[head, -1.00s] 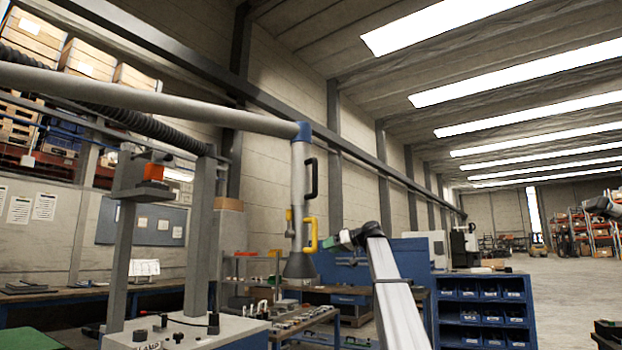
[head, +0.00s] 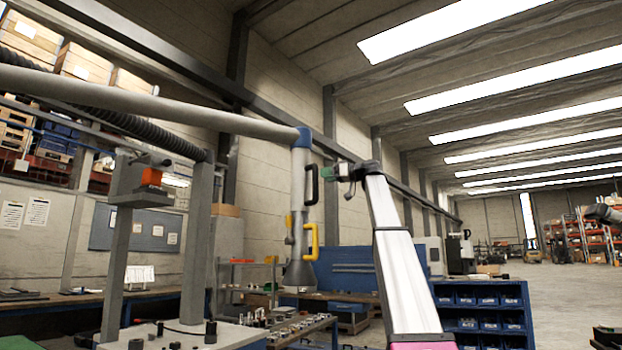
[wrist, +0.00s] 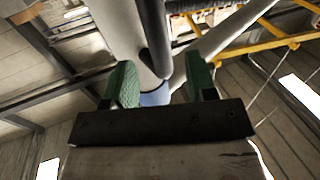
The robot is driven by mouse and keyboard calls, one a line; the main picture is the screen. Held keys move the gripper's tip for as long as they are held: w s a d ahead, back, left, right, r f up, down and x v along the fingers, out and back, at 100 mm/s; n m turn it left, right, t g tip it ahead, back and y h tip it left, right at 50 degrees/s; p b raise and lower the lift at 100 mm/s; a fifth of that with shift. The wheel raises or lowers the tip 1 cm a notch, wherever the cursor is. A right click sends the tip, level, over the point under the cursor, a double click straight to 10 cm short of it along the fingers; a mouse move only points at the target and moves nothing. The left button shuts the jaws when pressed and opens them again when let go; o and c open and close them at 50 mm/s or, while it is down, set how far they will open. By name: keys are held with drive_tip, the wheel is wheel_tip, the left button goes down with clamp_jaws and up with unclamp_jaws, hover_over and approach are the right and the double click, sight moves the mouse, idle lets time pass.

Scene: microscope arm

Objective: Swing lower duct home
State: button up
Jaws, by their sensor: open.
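The lower duct (head: 298,200) is a grey tube hanging almost upright from a blue joint (head: 303,137), with a flared hood at its bottom end. A black handle (head: 313,185) is on its right side, and a yellow handle (head: 313,242) sits lower down. My gripper (head: 329,173) is just right of the black handle, level with its upper part. In the wrist view my gripper (wrist: 161,78) has its green fingers apart. The black handle (wrist: 154,38) appears ahead between them, with the duct (wrist: 118,25) behind. Contact cannot be told.
The grey upper duct arm (head: 150,107) runs left from the blue joint. A grey post stand with an orange part (head: 152,176) is at left. A workbench (head: 305,333) with small parts lies below the hood, and blue bin shelving (head: 482,310) stands right. Open floor is farther right.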

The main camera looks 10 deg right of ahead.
drive_tip(key=x, duration=0.7)
drive_tip(key=shift+c, duration=0.4)
